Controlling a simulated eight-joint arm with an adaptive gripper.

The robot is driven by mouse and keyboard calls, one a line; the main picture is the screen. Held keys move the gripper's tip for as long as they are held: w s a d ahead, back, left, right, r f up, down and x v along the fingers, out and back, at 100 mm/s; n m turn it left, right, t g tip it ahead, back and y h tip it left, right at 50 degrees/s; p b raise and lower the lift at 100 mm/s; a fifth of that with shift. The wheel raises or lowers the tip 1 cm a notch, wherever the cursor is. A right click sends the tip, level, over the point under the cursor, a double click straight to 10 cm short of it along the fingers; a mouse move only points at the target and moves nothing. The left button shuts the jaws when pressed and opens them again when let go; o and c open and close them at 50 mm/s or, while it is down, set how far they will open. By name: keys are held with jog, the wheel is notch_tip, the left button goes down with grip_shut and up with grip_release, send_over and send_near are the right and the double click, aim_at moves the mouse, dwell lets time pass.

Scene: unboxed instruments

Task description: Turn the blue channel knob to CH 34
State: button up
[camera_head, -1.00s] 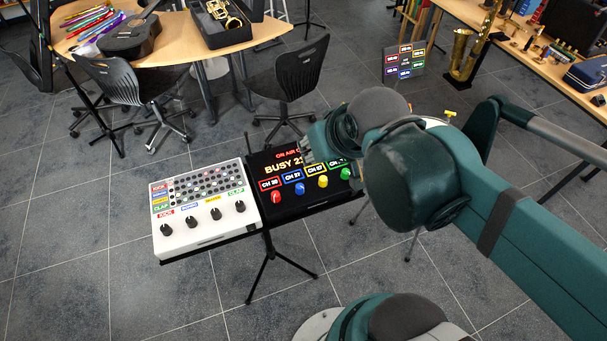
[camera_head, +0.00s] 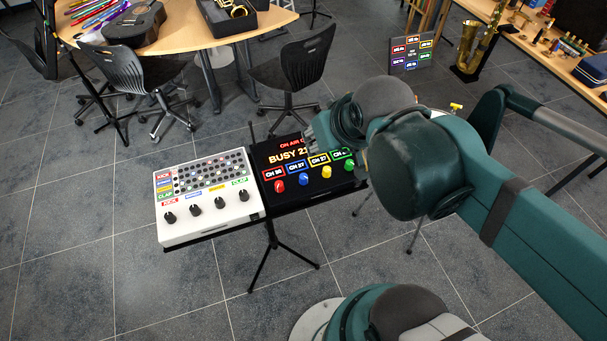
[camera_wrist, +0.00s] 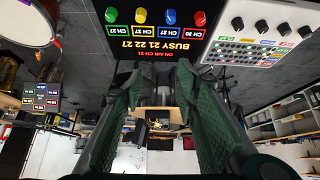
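The blue knob (camera_head: 304,179) sits on the black channel panel (camera_head: 312,202), between the red knob (camera_head: 279,186) and the yellow knob (camera_head: 326,172); the green knob (camera_head: 349,165) is at the right end. The blue knob also shows upside down at the top of the wrist view (camera_wrist: 170,16), with its label reading CH 27. The panel display reads BUSY 21 22 27. My gripper (camera_head: 318,132) hovers over the panel's upper right, apart from the knobs. In the wrist view its two green fingers (camera_wrist: 158,78) are spread with nothing between them.
A white mixer (camera_head: 208,222) with several black knobs stands left of the panel on the same stand (camera_head: 272,245). A sign with coloured labels (camera_head: 411,53) stands behind. A black chair (camera_head: 293,70) and wooden tables are farther back. Floor in front is clear.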

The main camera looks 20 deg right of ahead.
jog(key=w+f+n+g+p, duration=0.1)
jog(key=w+n, duration=0.1)
jog(key=n, duration=0.2)
jog(key=n+g+p, duration=0.4)
jog(key=n+g, duration=0.1)
jog(key=n, duration=1.3)
send_over(304, 176)
notch_tip(304, 176, down, 10)
jog(key=f, duration=0.1)
jog(key=shift+a+f+n+g+p, duration=0.1)
jog(key=shift+f+n+g+p, duration=0.15)
jog(key=shift+f+n, duration=0.35)
jog(key=shift+f+n+g+p, duration=0.1)
jog(key=shift+f+n+g, duration=0.2)
jog(key=shift+n, duration=0.6)
jog(key=shift+f, duration=0.2)
jog(key=shift+f+b, duration=0.65)
jog(key=shift+f, duration=3)
jog(key=c, duration=0.9)
